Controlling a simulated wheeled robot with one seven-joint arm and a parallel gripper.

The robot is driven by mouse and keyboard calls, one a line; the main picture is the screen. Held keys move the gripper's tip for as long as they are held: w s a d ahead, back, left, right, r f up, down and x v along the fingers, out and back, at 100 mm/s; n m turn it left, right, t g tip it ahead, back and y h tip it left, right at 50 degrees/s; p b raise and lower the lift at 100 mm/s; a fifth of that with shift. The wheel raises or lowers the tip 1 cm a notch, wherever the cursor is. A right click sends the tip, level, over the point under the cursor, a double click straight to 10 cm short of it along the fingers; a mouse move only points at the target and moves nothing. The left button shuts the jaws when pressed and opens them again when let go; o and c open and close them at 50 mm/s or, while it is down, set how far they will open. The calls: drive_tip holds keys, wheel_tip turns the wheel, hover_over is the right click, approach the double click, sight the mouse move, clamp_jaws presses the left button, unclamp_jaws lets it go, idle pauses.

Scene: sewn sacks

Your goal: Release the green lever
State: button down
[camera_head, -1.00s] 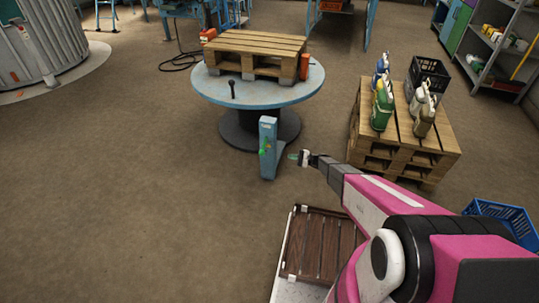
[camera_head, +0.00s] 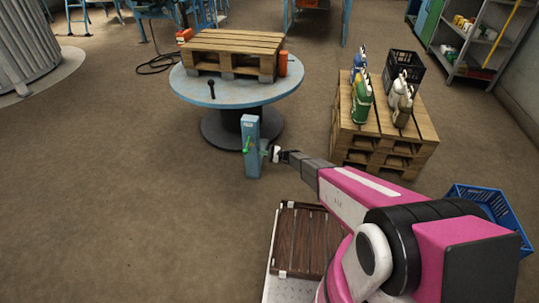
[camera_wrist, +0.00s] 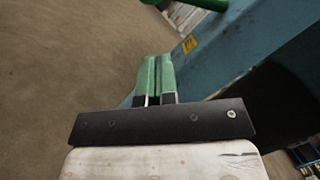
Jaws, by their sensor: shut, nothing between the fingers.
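The green lever (camera_head: 247,144) sticks out from the front left side of a blue post (camera_head: 251,165) that stands on the floor. In the wrist view a rounded green part (camera_wrist: 208,4), likely the lever, is cut off at the top edge, beside the blue post wall (camera_wrist: 230,50) with a yellow label. My gripper (camera_head: 266,151) is at the right side of the post, close to it. In the wrist view its green fingers (camera_wrist: 155,75) lie together, shut and empty, apart from the green part. Whether the fingers touch the post I cannot tell.
A round blue table (camera_head: 200,92) with a wooden pallet (camera_head: 225,50) stands behind the post. To the right is a pallet stack (camera_head: 385,150) bearing several bottles and a black crate (camera_head: 403,66). The floor left of the post is clear.

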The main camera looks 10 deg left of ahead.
sight(247, 145)
drive_tip(key=s+a+r, duration=0.2)
drive_tip(key=s+a, duration=0.1)
drive_tip(key=a, duration=0.2)
drive_tip(key=shift+r, duration=0.35)
drive_tip(key=shift+s, duration=0.15)
